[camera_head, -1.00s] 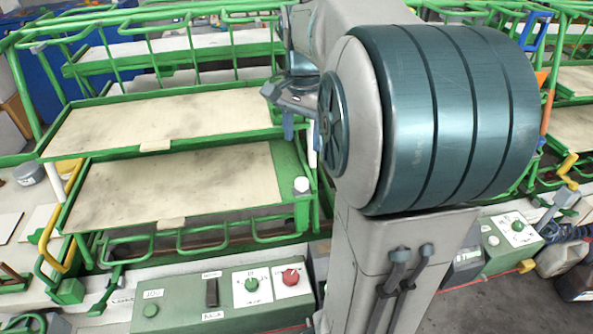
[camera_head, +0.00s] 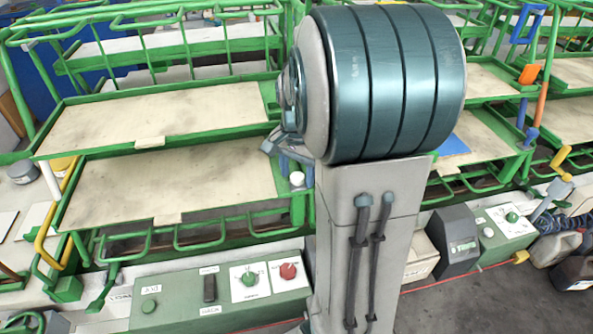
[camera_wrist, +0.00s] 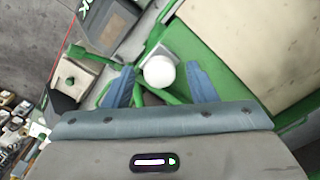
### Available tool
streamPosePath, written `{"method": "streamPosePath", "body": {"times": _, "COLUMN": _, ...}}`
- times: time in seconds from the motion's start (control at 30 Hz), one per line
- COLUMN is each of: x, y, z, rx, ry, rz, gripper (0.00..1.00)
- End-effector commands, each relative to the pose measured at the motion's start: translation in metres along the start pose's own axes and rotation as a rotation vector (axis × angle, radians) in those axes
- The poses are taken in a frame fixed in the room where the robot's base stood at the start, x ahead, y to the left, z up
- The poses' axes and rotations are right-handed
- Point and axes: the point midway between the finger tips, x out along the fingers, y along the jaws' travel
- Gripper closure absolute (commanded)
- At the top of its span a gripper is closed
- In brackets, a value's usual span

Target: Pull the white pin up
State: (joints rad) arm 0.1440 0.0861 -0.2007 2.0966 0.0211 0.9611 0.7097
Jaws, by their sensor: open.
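The white pin (camera_wrist: 159,72) shows as a round white head in the wrist view, on a small grey mount at the green frame's corner. In the head view the white pin (camera_head: 297,178) stands at the right end of the lower shelf. My gripper (camera_wrist: 160,88) is open, with one blue finger on each side of the white head. I cannot tell whether the fingers touch it. In the head view my gripper (camera_head: 296,162) is beside the pin, partly hidden by my arm.
The green rack carries two worn beige shelf boards, the upper (camera_head: 160,115) and the lower (camera_head: 170,185). A green control box (camera_head: 220,297) with knobs sits below in front. Green rails (camera_head: 180,238) run along the lower shelf's front. Another rack (camera_head: 480,150) stands to the right.

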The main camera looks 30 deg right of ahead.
Motion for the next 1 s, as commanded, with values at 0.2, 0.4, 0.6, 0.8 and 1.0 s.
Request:
{"method": "streamPosePath", "body": {"times": 0.2, "x": 0.000, "y": 0.000, "z": 0.000, "rx": 0.000, "ry": 0.000, "rz": 0.000, "gripper": 0.98}}
{"method": "streamPosePath", "body": {"times": 0.4, "x": -0.006, "y": -0.001, "z": 0.000, "rx": 0.000, "ry": 0.001, "rz": -0.001, "gripper": 1.00}}
{"method": "streamPosePath", "body": {"times": 0.6, "x": -0.031, "y": -0.001, "z": 0.000, "rx": -0.001, "ry": 0.002, "rz": -0.003, "gripper": 1.00}}
{"method": "streamPosePath", "body": {"times": 0.8, "x": -0.034, "y": -0.001, "z": -0.001, "rx": -0.001, "ry": 0.003, "rz": -0.004, "gripper": 1.00}}
{"method": "streamPosePath", "body": {"times": 1.0, "x": -0.035, "y": -0.002, "z": -0.001, "rx": -0.001, "ry": 0.005, "rz": -0.006, "gripper": 0.54}}
